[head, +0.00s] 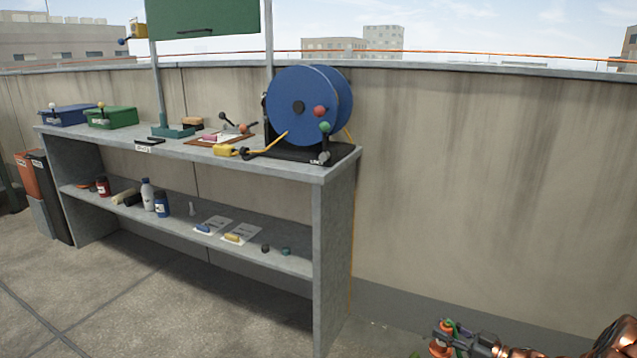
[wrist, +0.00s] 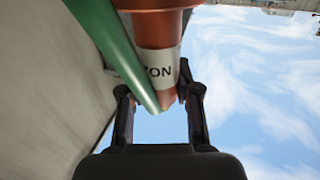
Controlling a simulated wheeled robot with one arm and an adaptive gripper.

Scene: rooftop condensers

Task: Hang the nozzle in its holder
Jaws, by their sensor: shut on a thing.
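My gripper (wrist: 160,100) is shut on an orange, tapered thing (wrist: 157,35) with a white band lettered "ON". A green tube-like piece (wrist: 115,50) lies along it. I take this to be the nozzle, but its full shape is cut off. In the head view my gripper (head: 447,340) is low at the bottom right, in front of the wall and away from the bench, with bits of orange and green at its end. I cannot make out the holder for certain. A yellow block (head: 138,31) is fixed to the bench's left post.
A grey bench (head: 340,165) carries a blue hose reel (head: 300,100), a yellow-ended hose (head: 230,151), a blue box (head: 68,116) and a green box (head: 112,118). Floor in front is clear; the parapet wall (head: 480,180) stands behind.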

